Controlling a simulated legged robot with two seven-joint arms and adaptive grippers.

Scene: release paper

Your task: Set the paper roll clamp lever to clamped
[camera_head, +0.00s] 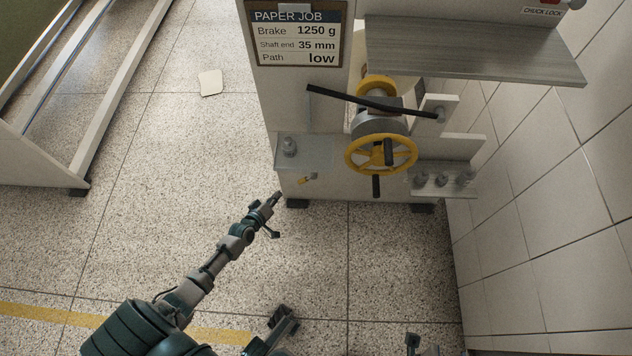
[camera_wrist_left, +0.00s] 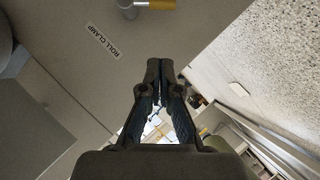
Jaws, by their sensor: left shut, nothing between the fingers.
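The roll clamp lever (camera_head: 303,181) is small, with a yellow grip and a grey pivot, low on the front of the pale machine stand. In the head view its grip points left and slightly down. In the left wrist view the lever (camera_wrist_left: 155,4) shows at the top edge, partly cut off, above a ROLL CLAMP label (camera_wrist_left: 103,41) on the panel. My left gripper (camera_head: 277,196) is shut and empty, just left of and below the lever, with a small gap seen in the head view. The fingertips (camera_wrist_left: 160,62) lie together in the wrist view.
Above the lever are a side shelf (camera_head: 310,152), a yellow handwheel (camera_head: 381,153) and a long dark bar (camera_head: 365,101). A PAPER JOB sign (camera_head: 296,38) hangs higher up. A tiled wall (camera_head: 545,190) closes the right side.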

